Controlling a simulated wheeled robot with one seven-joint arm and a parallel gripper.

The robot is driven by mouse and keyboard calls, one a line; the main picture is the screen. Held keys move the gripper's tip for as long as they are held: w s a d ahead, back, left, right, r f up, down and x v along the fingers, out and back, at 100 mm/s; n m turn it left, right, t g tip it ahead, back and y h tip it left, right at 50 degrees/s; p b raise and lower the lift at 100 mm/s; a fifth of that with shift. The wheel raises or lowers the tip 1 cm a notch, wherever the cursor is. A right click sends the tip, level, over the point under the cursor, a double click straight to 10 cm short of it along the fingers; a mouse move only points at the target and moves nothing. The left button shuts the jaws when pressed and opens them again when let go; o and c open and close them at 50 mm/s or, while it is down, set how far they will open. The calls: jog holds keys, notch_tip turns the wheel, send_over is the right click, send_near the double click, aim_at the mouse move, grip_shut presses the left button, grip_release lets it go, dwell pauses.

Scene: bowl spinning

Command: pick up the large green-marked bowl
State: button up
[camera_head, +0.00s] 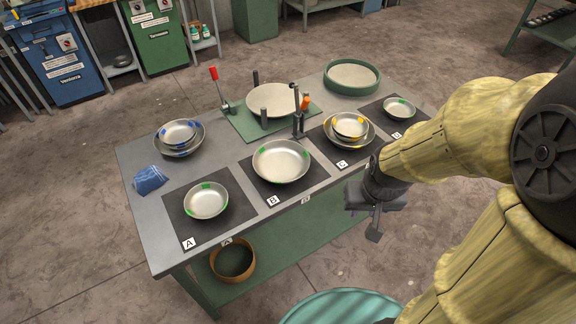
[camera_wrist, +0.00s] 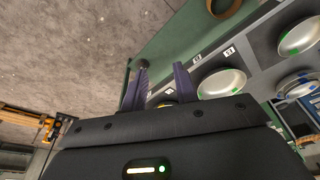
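The large green-marked bowl (camera_head: 281,162) is a wide, shallow metal bowl standing upright on black mat B (camera_head: 259,182). In the wrist view this bowl (camera_wrist: 222,83) lies right of the fingers, partly hidden by my gripper body. Smaller green-marked bowls stand on mat A (camera_head: 206,202) and on the far-right mat (camera_head: 398,108). My gripper (camera_head: 374,222) hangs off the table's front edge, right of the large bowl and clear of it. In the wrist view my gripper (camera_wrist: 160,70) has its two fingers apart with nothing held between them.
Nested yellow-marked bowls (camera_head: 350,126) sit on mat C, close to my arm. Blue-marked bowls (camera_head: 180,136) and a blue cloth (camera_head: 150,180) are at the left. A fixture with a pale disc (camera_head: 270,99), upright posts and handles stands behind the large bowl. A green-rimmed round tray (camera_head: 352,77) is at the back.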

jog(key=w+a+f+n+t+y+b, duration=0.1)
jog(key=w+a+f+n+t+y, duration=0.1)
jog(key=w+a+f+n+t, duration=0.4)
jog(key=w+a+f+n+t+y+b, duration=0.1)
jog(key=w+a+f+n+y, duration=0.2)
jog(key=w+f, duration=0.45)
jog(key=s+a+f+n+t+y, duration=0.1)
jog(key=a+f+n+y, duration=0.1)
jog(key=a+n, duration=0.3)
jog(key=shift+a+t+y, duration=0.4)
jog(key=shift+a+y, duration=0.1)
jog(key=shift+y, duration=0.3)
jog(key=shift+f, duration=0.15)
jog(key=b+x, duration=0.1)
jog(key=x, duration=1)
jog(key=shift+w+a+b, duration=0.15)
jog(key=shift+a+b, duration=0.05)
jog(key=shift+b, duration=0.2)
jog(key=shift+w+a+f, duration=0.15)
jog(key=shift+w+f, duration=0.05)
jog(key=shift+w, duration=0.05)
